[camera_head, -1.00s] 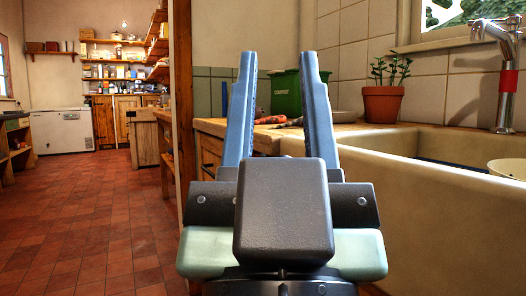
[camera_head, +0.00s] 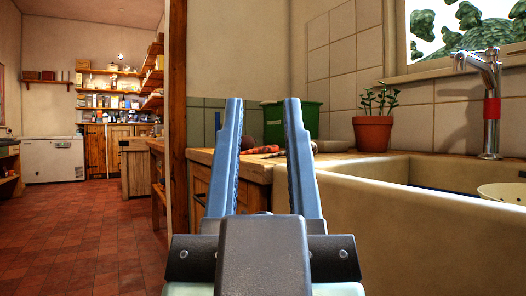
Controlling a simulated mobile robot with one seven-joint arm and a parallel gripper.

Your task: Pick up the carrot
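My gripper (camera_head: 262,101) is open and empty, with two blue fingers pointing up and forward in the head view. Beyond the fingers, a small orange-red thing that looks like the carrot (camera_head: 263,150) lies on the wooden counter (camera_head: 330,157). It shows in the gap between the fingers, but is farther off and apart from them. Its right end lies close to a greyish item, and its exact shape is hard to make out.
A green container (camera_head: 290,120) stands behind the carrot. A potted plant (camera_head: 373,132) stands to the right at the back of the sink (camera_head: 400,230), near a tap (camera_head: 490,105). A wooden post (camera_head: 178,110) rises on the left. Open tiled floor (camera_head: 85,230) lies beyond it.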

